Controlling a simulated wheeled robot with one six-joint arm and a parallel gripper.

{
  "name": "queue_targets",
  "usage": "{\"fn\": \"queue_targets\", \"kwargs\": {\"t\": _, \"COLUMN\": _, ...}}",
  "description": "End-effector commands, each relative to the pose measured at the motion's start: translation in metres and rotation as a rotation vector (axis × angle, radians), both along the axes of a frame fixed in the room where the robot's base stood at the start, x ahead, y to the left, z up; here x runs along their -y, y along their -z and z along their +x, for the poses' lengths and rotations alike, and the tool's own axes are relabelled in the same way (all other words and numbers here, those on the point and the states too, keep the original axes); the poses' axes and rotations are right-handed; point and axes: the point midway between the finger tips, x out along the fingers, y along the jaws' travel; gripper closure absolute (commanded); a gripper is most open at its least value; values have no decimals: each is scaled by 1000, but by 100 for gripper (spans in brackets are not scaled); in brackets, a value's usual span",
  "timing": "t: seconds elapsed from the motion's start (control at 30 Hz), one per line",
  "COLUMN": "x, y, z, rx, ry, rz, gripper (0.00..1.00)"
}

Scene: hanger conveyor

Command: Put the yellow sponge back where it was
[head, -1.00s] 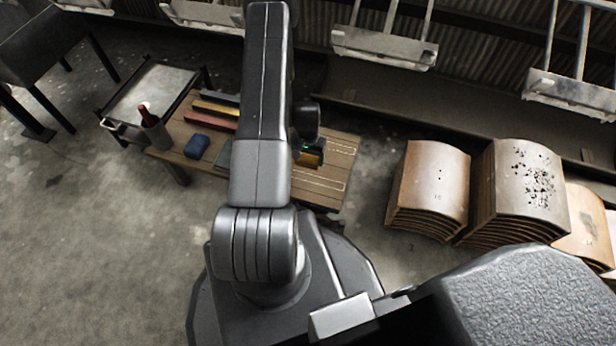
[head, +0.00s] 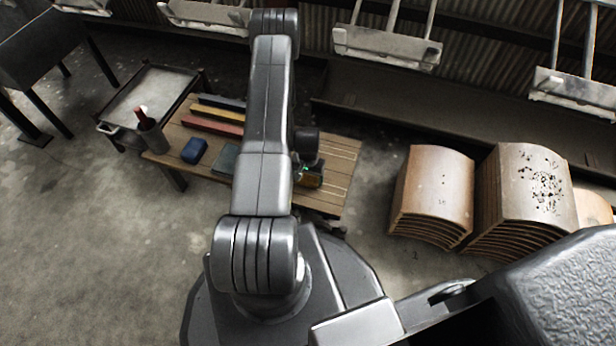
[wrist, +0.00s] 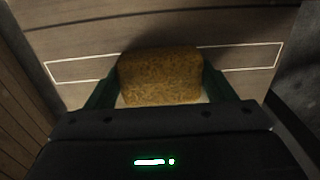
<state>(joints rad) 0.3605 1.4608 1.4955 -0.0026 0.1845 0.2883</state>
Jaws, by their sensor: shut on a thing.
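The yellow sponge (wrist: 160,77) is a mottled yellow-brown block held between the two dark green fingers of my gripper (wrist: 160,86) in the wrist view. A thin white outlined rectangle (wrist: 245,57) on the wooden surface lies beneath it; the sponge covers the outline's middle. I cannot tell whether the sponge touches the surface. In the head view, my gripper (head: 303,171) is at the right part of the wooden table (head: 343,158), with the sponge (head: 312,181) partly hidden behind my arm.
On the table's left part are a blue block (head: 194,151), a grey-green piece (head: 225,158), red (head: 212,123) and yellow (head: 215,112) bars, and a container with a bottle (head: 150,134). Curved wooden panels (head: 435,190) stack to the right. Hangers (head: 388,46) hang behind.

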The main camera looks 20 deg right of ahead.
Motion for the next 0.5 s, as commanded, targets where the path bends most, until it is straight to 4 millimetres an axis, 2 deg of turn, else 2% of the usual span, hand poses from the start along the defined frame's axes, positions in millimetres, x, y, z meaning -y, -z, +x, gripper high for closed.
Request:
{"fn": "queue_targets", "kwargs": {"t": 0.03, "x": 0, "y": 2, "z": 0, "rx": 0, "ry": 0, "rz": 0, "gripper": 21}}
{"fn": "queue_targets", "kwargs": {"t": 0.13, "x": 0, "y": 1, "z": 0, "rx": 0, "ry": 0, "rz": 0, "gripper": 2}}
{"fn": "queue_targets", "kwargs": {"t": 0.5, "x": 0, "y": -3, "z": 0, "rx": 0, "ry": 0, "rz": 0, "gripper": 2}}
